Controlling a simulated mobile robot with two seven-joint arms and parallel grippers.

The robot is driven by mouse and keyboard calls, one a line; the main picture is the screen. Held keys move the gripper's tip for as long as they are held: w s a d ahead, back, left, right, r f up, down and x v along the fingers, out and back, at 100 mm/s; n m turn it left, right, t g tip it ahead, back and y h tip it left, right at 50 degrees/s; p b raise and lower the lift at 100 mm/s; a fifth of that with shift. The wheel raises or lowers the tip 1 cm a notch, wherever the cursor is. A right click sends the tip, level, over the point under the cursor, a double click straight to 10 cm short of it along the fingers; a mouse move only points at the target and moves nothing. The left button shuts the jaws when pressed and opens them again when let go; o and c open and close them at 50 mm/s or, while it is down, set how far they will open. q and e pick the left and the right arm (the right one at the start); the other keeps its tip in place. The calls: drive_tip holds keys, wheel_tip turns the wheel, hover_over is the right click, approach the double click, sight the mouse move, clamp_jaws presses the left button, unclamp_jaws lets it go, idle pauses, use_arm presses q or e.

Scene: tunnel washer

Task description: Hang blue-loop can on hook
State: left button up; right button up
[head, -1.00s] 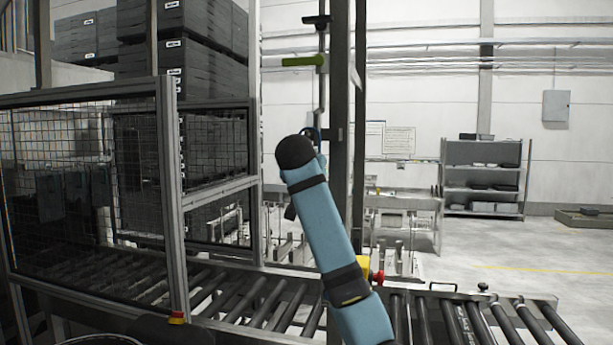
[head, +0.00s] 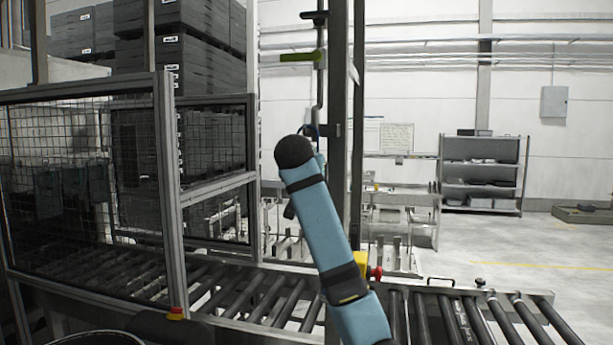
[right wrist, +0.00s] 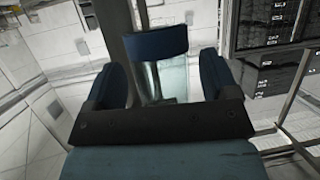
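My right arm rises in the middle of the head view, and its dark end covers my right gripper there. In the right wrist view my right gripper (right wrist: 162,85) has its two dark blue fingers wide apart. A dark blue band (right wrist: 158,42), seemingly the can's loop, shows beyond and between them, with no clear contact. A pale translucent shape is behind it; I cannot tell whether it is the can. In the head view a thin blue loop (head: 311,129) shows beside a dark bracket (head: 331,130) on the post, just above my arm's end. The can's body is hidden. My left gripper is out of view.
A roller conveyor (head: 265,298) crosses the front, with a mesh guard (head: 85,190) at left. A yellow-and-red switch (head: 362,262) is beside my arm. Open floor lies at right.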

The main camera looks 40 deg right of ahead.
drive_tip(key=shift+o, duration=0.2)
drive_tip(key=b+v, duration=0.3)
drive_tip(key=v, duration=0.9)
drive_tip(key=w+a+f+n+t+y, duration=0.1)
drive_tip(key=w+a+f+n, duration=0.15)
drive_tip(key=f, duration=0.85)
drive_tip(key=w+a+f+n+t+y, duration=0.1)
drive_tip(key=w+a+f+n, duration=0.15)
drive_tip(key=f, duration=0.95)
drive_tip(key=s+a+f+n+y, duration=0.2)
drive_tip(key=f, duration=0.9)
drive_tip(key=s+a+f+n+y, duration=0.2)
drive_tip(key=f+n, duration=0.1)
drive_tip(key=f, duration=0.8)
drive_tip(key=s+a+f+n+y, duration=0.1)
drive_tip(key=s+a+f+y, duration=0.15)
drive_tip(key=s+f, duration=0.55)
drive_tip(key=s+a+f+n+y, duration=0.1)
drive_tip(key=s+a+f, duration=0.2)
drive_tip(key=s+f, duration=0.45)
drive_tip(key=s+a+f+y, duration=0.1)
drive_tip(key=s+a+f, duration=0.1)
drive_tip(key=s+f, duration=0.3)
drive_tip(key=s+a+f+y+p, duration=0.1)
drive_tip(key=s+f, duration=0.4)
drive_tip(key=s, duration=0.7)
drive_tip(key=shift+s+a+f+g+y, duration=0.15)
drive_tip(key=shift+a+f+g+y, duration=0.25)
drive_tip(key=shift+y, duration=0.05)
